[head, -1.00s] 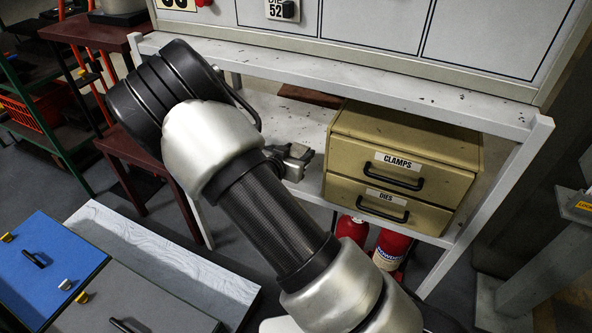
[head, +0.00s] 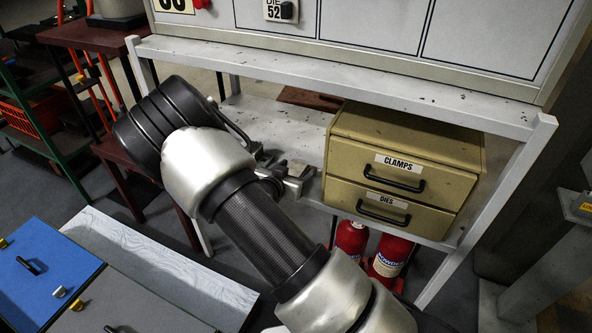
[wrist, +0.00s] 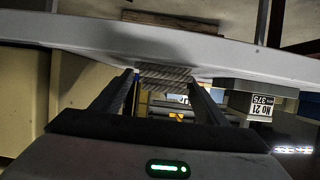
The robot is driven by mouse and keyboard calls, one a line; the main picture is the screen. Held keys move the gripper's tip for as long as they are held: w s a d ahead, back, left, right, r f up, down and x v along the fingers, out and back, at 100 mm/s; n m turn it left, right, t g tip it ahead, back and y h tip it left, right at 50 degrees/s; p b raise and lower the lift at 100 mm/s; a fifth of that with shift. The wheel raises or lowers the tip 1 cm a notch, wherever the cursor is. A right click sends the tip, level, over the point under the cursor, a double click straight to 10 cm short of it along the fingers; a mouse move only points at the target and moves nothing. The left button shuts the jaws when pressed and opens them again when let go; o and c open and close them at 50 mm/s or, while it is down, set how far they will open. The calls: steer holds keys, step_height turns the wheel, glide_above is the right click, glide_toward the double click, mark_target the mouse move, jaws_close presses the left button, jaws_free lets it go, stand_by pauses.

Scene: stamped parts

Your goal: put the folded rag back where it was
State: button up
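In the wrist view a flat, grey, striped piece, which looks like the folded rag (wrist: 165,75), spans the gap between my fingertips. My gripper (wrist: 166,84) appears shut on it, with a dark finger at each side. The rag is close to a pale shelf edge (wrist: 245,62) that crosses the picture. In the head view my gripper (head: 297,182) is at the lower shelf (head: 285,125), just left of the tan drawer box (head: 400,165).
The drawer box is labelled CLAMPS and DIES. A brown board (head: 310,98) lies at the back of the lower shelf. Red extinguishers (head: 390,255) stand below it. A labelled grey box (wrist: 258,100) shows right of my fingers in the wrist view. The shelf's left part looks mostly clear.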

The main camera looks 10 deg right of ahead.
steer(key=shift+r, duration=0.1)
steer(key=shift+a+r, duration=0.1)
steer(key=shift+r, duration=0.1)
steer(key=p+v, duration=0.3)
steer(key=v, duration=0.8)
steer(key=a+r+g+y, duration=0.2)
steer(key=a+r+y, duration=0.4)
steer(key=r+y, duration=0.15)
steer(key=s+r+n+g+y, duration=0.1)
steer(key=s+r+n+y, duration=0.4)
steer(key=r, duration=0.7)
steer(key=s+d+r+n+g+h, duration=0.1)
steer(key=s+d+r+h, duration=0.1)
steer(key=s+d, duration=0.4)
steer(key=s+d+r+n+g+h, duration=0.1)
steer(key=s+d+r, duration=0.4)
steer(key=s, duration=0.9)
steer(key=shift+s+d+h, duration=0.4)
steer(key=shift+d+h, duration=0.25)
steer(key=shift+h, duration=0.1)
stand_by(1.9)
